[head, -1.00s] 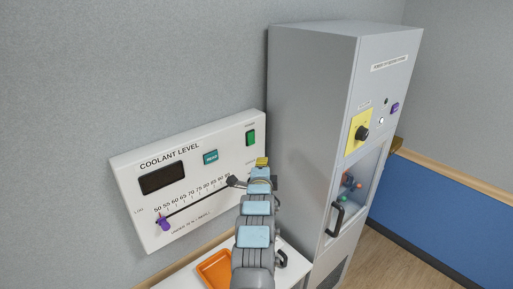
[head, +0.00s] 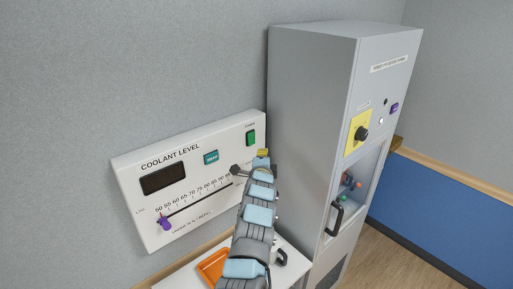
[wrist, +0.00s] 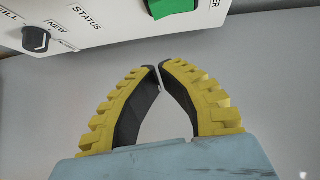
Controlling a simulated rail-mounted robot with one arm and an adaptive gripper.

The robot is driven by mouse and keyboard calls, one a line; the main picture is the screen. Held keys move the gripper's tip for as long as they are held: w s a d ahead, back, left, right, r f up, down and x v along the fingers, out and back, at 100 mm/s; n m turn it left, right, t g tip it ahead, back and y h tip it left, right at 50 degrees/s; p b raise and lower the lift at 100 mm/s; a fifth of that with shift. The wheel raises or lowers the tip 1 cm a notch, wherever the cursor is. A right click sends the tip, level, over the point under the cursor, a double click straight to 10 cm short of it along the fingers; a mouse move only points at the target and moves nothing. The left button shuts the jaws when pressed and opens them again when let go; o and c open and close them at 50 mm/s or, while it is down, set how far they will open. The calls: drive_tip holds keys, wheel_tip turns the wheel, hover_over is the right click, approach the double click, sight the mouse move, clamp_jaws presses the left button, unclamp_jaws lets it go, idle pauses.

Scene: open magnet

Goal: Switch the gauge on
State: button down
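The gauge is a white wall panel (head: 190,205) marked COOLANT LEVEL. Its display (head: 162,178) is dark. A green power switch (head: 251,138) sits at its upper right, and it also shows at the top of the wrist view (wrist: 173,8), partly cut off. My gripper (head: 263,153) is just below the switch in the head view, its yellow fingertips pointing up toward it. In the wrist view my gripper (wrist: 160,65) has its fingertips together with nothing between them. The tips appear below the switch and apart from it.
The panel also has a teal button (head: 211,157), a purple slider (head: 165,223) and a black knob (wrist: 36,40). A tall grey cabinet (head: 308,130) stands close on the right. An orange tray (head: 214,268) lies below on a white surface.

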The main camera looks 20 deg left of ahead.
sight(251, 138)
drive_tip(key=shift+w+a+f+b, duration=0.15)
drive_tip(key=shift+w+a+b, duration=0.1)
drive_tip(key=shift+w+a, duration=0.9)
drive_tip(key=shift+w+a+f+b, duration=0.15)
drive_tip(key=shift+w+a+b, duration=0.05)
drive_tip(key=shift+w+a, duration=0.9)
drive_tip(key=shift+w+d, duration=0.1)
drive_tip(key=shift+w, duration=0.05)
drive_tip(key=shift+f+b, duration=0.1)
drive_tip(key=shift+b, duration=0.25)
drive_tip(key=shift+f+b, duration=0.1)
drive_tip(key=shift+b, duration=0.3)
drive_tip(key=b, duration=0.4)
drive_tip(key=shift+w+a+f+m+t, duration=0.2)
drive_tip(key=shift+a+m+t, duration=0.1)
drive_tip(key=shift+b, duration=0.45)
